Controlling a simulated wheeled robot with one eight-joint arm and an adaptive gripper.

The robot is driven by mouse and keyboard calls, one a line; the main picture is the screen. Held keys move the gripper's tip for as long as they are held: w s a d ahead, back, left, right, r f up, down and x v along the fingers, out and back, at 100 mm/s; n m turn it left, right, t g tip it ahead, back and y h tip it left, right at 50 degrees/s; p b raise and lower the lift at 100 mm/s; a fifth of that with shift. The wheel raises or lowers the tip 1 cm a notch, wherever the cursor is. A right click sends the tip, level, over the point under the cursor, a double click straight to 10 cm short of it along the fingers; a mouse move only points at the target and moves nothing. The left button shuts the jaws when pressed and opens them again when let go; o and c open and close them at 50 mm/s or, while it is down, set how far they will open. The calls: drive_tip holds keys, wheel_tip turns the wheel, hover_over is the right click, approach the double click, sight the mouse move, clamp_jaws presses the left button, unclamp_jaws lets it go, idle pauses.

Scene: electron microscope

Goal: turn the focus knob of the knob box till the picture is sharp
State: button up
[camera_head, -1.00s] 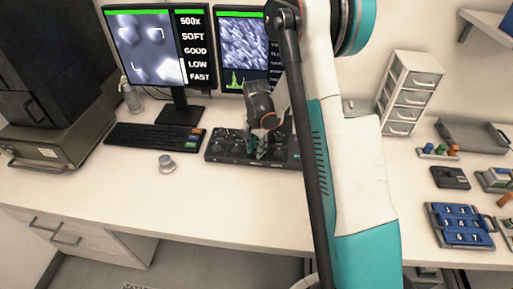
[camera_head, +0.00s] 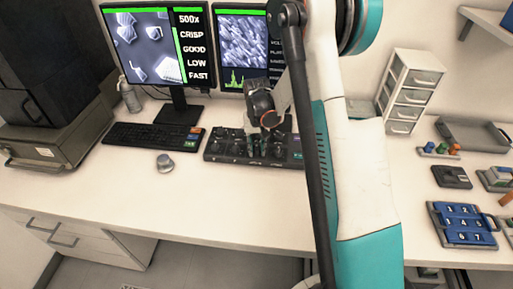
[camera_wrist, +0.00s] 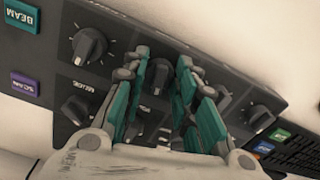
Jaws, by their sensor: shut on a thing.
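The black knob box (camera_head: 222,147) lies on the desk below the monitors, partly hidden by my arm. In the wrist view it (camera_wrist: 120,20) runs slantwise with several round knobs. My gripper (camera_wrist: 162,60) has its teal fingers on either side of one black knob, the focus knob (camera_wrist: 158,78), shut on it. In the head view my gripper (camera_head: 264,143) reaches down onto the box. The left monitor (camera_head: 150,47) shows sharp-edged grey shapes beside the words 500x, CRISP, GOOD, LOW and FAST.
Other knobs, such as the one at the upper left (camera_wrist: 90,45), stand close to my fingers. A keyboard (camera_head: 147,136) and a small grey round object (camera_head: 165,163) lie left of the box. A drawer tower (camera_head: 412,90) stands right. The front desk middle is clear.

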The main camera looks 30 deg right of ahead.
sight(257, 148)
drive_tip(key=shift+n, duration=1.1)
drive_tip(key=o, duration=1)
drive_tip(key=shift+r, duration=0.1)
wheel_tip(257, 148, up, 12)
drive_tip(key=shift+f, duration=0.1)
idle(0.8)
